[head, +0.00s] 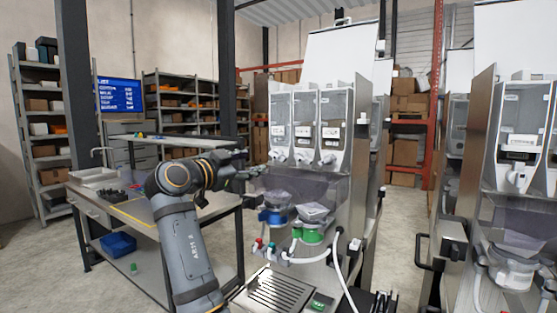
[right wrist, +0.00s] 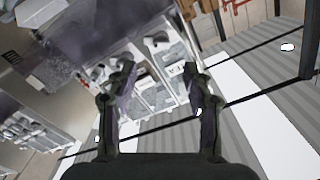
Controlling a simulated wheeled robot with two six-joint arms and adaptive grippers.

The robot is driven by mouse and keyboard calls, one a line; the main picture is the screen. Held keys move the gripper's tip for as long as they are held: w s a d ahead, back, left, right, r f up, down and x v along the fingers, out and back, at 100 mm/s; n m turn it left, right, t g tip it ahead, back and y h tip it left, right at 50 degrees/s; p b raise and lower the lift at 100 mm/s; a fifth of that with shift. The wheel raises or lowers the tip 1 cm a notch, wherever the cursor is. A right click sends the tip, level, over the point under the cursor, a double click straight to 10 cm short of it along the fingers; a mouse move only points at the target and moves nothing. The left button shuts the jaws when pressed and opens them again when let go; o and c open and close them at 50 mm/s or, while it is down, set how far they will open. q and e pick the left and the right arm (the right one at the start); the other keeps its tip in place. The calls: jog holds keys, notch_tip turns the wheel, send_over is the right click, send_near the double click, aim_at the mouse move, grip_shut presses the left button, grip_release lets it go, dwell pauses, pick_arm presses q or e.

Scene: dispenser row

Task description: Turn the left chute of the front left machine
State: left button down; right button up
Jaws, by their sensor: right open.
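The front left machine (head: 345,180) stands in the middle of the head view with several clear-fronted canisters in a row. Its left chute (head: 277,154) is a small white spout at the foot of the leftmost canister (head: 280,115). My right gripper (head: 252,172) is just left of and slightly below that chute, apart from it as far as I can see. In the right wrist view its two fingers (right wrist: 157,78) are spread, with nothing held. The tilted row of canisters (right wrist: 155,95) shows beyond and between them. My left gripper is not in view.
Below the chutes are a blue-collared bowl (head: 273,215), a green-collared bowl (head: 312,232) and a drip grate (head: 275,290). White hoses (head: 345,275) hang at the front. A second machine (head: 515,190) stands right. A workbench (head: 140,215) is at left.

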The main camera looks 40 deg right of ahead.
aim_at(272, 156)
jog(key=p+x, duration=0.3)
jog(key=x, duration=0.5)
jog(key=shift+w+d+r, duration=0.1)
jog(key=shift+d+r, duration=0.05)
jog(key=shift+w+d, duration=0.25)
jog(key=shift+d, duration=0.2)
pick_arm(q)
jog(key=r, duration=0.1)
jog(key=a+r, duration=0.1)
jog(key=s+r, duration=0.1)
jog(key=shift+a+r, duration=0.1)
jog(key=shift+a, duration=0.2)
pick_arm(e)
jog(key=shift+d, duration=0.1)
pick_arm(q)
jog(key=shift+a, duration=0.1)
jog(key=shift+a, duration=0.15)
pick_arm(e)
grip_shut()
